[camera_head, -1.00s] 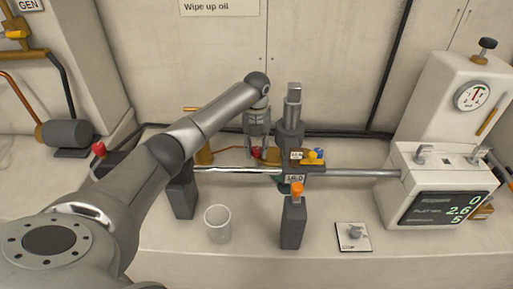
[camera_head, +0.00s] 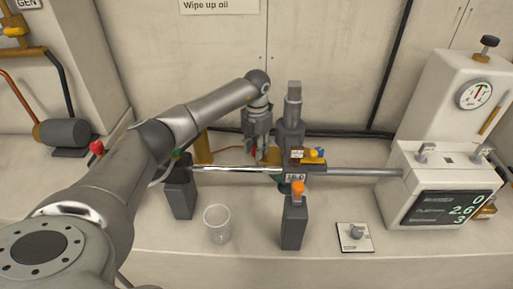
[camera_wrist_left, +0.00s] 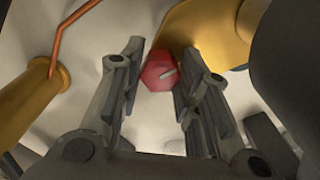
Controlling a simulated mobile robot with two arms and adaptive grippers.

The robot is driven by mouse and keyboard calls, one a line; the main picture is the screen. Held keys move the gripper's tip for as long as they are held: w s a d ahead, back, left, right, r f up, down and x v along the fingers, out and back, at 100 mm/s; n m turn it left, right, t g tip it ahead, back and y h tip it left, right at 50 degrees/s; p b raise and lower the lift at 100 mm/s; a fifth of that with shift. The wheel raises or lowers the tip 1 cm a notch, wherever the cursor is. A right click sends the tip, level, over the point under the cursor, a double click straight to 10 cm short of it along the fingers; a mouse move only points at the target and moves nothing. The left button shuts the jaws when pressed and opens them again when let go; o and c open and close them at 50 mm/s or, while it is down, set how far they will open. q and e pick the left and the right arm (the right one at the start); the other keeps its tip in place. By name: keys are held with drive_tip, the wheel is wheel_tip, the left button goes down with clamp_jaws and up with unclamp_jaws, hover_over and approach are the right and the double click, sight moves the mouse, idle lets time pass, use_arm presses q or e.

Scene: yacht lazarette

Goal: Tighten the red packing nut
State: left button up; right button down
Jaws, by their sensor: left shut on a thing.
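The red packing nut (camera_wrist_left: 160,72) is a red faceted piece with a pale mark on its face, beside a yellow body in the left wrist view. My left gripper (camera_head: 257,150) reaches down to it behind the metal shaft (camera_head: 345,173). In the left wrist view its two fingers (camera_wrist_left: 162,60) stand either side of the nut, shut on it. In the head view only a little red shows between the fingers; the rest of the nut is hidden. My right gripper is in neither view.
A clear cup (camera_head: 217,224) and a small plate with a knob (camera_head: 356,237) stand in front of the shaft. A dark post with an orange top (camera_head: 294,222) stands between them. A white box with a screen (camera_head: 435,190) is at the right.

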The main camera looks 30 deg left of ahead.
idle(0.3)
use_arm(q)
drive_tip(key=o, duration=1)
drive_tip(key=shift+o, duration=0.2)
drive_tip(key=shift+r, duration=0.1)
wheel_tip(320, 180, up, 12)
